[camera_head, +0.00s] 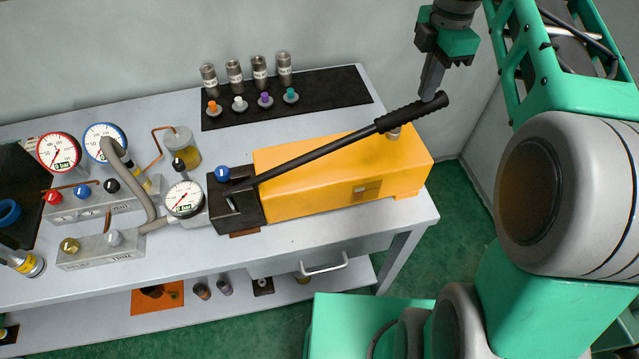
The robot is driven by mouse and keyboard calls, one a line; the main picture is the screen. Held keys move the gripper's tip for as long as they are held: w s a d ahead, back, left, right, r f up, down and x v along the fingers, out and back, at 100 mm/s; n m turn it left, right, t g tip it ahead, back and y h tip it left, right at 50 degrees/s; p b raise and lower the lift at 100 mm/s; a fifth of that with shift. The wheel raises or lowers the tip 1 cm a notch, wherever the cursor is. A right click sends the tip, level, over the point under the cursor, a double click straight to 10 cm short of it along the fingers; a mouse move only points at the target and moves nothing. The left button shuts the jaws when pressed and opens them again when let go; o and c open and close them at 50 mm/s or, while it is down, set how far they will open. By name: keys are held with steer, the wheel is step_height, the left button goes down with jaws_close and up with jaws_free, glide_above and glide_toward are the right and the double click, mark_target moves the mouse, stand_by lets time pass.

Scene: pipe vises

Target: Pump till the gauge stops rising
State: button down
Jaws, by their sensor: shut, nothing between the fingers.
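A yellow hand pump (310,190) with a dark front block (235,205) sits on the grey bench. Its long black lever (330,147) slopes up to the right and ends in a ribbed grip (412,112). My gripper (430,95) is shut, pointing down at the grip's far end; its tips look close to or touching the grip, which I cannot tell for sure. A blue knob (222,174) is on the pump block. A round gauge (184,198) beside the block has its red needle pointing to the lower left, by a small "bar" label.
Two more gauges, red-rimmed (58,152) and blue-rimmed (105,142), stand on a valve manifold (90,205) at left. A black mat (335,95) holds several metal cylinders and coloured plugs. A grey hose (148,190) runs beside the pump gauge. The bench's right front is clear.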

mark_target(428, 108)
stand_by(0.3)
steer(key=f+b, duration=0.1)
steer(key=f, duration=0.1)
steer(key=d+f+b, duration=0.1)
steer(key=b, duration=0.1)
steer(key=f+b, duration=0.2)
steer(key=shift+w+d+f, duration=0.2)
steer(key=shift+w+f, duration=0.05)
steer(key=shift+f, duration=0.05)
steer(key=f+b, duration=0.2)
steer(key=d+f+b, duration=0.1)
steer(key=f+b, duration=0.1)
steer(key=shift+w+f+b, duration=0.15)
steer(key=shift+f+b, duration=0.15)
steer(key=shift+b, duration=0.05)
stand_by(0.3)
steer(key=f+b, duration=0.4)
steer(key=f, duration=0.1)
steer(key=shift+d+b, duration=0.2)
steer(key=shift+b, duration=0.2)
steer(key=shift+r, duration=0.1)
